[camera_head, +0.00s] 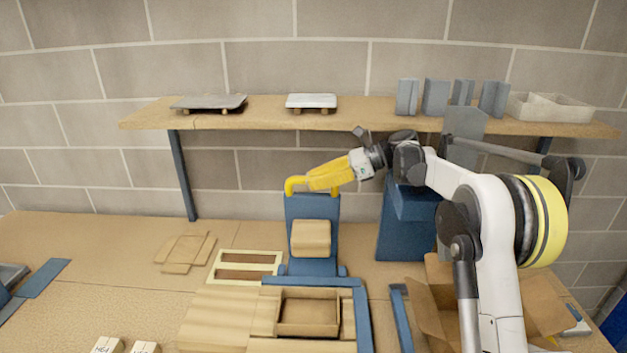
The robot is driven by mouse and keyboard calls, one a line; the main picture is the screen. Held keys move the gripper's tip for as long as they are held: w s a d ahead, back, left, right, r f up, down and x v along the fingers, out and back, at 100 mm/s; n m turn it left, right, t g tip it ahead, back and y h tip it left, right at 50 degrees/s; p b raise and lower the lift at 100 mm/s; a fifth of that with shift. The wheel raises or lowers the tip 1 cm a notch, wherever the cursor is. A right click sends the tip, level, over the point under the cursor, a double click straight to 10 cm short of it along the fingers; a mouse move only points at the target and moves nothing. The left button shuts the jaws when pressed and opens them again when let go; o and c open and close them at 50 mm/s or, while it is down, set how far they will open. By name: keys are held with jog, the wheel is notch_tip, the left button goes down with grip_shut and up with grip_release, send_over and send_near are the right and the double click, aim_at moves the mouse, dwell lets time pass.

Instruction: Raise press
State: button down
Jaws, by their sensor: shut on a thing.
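The press (312,262) is a blue upright on the workbench, with a pale wooden block on its front face. My arm reaches in from the right. My gripper (296,186), yellow at its end, is at the top of the blue upright and shut on a part of the press there. The yellow end hides what exactly is held. The wooden block sits above a shallow open wooden box (308,330) in front of the press, with a gap between them.
A shelf (260,115) above the bench carries two flat plates, grey upright holders and pale bins. A cream frame (247,252) and thin wooden pieces (186,252) lie left of the press. An open cardboard carton (425,310) stands at right, partly behind my arm.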

jog(key=shift+f, duration=0.25)
jog(key=c, duration=1.7)
grip_release()
jog(key=shift+c, duration=0.2)
jog(key=o, duration=0.4)
jog(key=shift+w, duration=0.15)
jog(key=shift+o, duration=0.2)
jog(key=shift+r, duration=0.1)
jog(key=shift+d, duration=0.1)
jog(key=v, duration=0.7)
jog(key=shift+d, duration=0.15)
